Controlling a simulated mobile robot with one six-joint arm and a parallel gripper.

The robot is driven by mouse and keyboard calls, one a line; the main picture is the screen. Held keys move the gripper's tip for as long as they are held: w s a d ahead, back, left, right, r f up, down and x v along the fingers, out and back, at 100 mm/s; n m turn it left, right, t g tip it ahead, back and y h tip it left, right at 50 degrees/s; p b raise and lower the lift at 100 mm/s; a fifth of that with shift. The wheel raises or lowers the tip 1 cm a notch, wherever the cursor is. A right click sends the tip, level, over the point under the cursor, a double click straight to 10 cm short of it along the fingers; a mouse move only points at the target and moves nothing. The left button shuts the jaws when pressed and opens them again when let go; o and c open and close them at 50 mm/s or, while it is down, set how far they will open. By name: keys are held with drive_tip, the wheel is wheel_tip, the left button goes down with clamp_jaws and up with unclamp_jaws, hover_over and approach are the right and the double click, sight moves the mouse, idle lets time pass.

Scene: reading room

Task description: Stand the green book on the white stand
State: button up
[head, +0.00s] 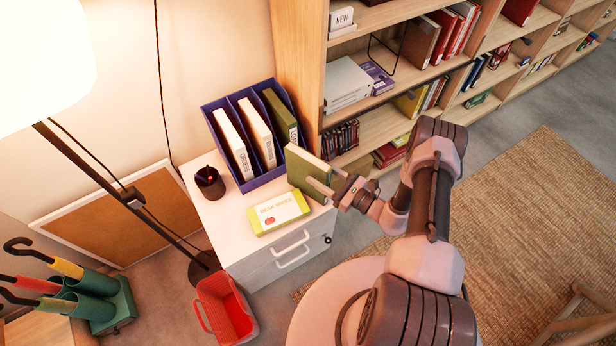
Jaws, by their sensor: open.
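A green book (308,167) with pale page edges stands upright, slightly tilted in the picture, at the right edge of the white drawer cabinet (228,219). My gripper (327,180) is open at the book's right side, its fingers reaching to the book's near end. I cannot tell whether they touch it. The only white support I see under the book is the cabinet top; no separate white stand is clear.
A blue divided file holder (227,104) with two white volumes and a green one (279,114) stands behind. A yellow-green wipes box (278,212) and a dark cup (210,182) share the cabinet top. A wooden bookshelf (297,62) rises behind; a red bin (226,310) is in front.

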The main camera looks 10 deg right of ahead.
sight(312, 169)
drive_tip(key=x, duration=0.3)
drive_tip(key=shift+w+a+f+b, duration=0.1)
drive_tip(key=shift+w+a+b, duration=0.15)
drive_tip(key=shift+b, duration=0.1)
clamp_jaws()
idle(1.0)
